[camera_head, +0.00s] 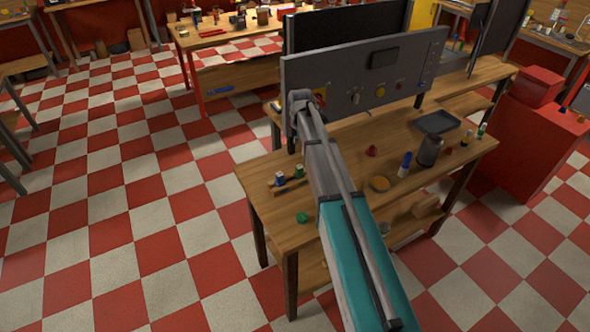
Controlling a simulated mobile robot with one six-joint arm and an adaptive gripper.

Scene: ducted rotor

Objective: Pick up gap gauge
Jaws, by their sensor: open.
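I cannot pick out the gap gauge for certain; the items on the wooden workbench (335,150) are too small to tell. My arm reaches up across the bench. My gripper (300,101) is at its far end, in front of the left part of a grey control panel (360,84). The gripper is open, though its fingers are small and hard to make out. I see nothing held in it. My arm hides part of the bench top.
On the bench are a green piece (302,218), a red knob (372,150), an orange disc (380,184), a blue-and-white bottle (405,165), a dark cylinder (430,151) and a dark tray (437,122). A red cabinet (530,145) stands right. Checkered floor (120,220) is clear left.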

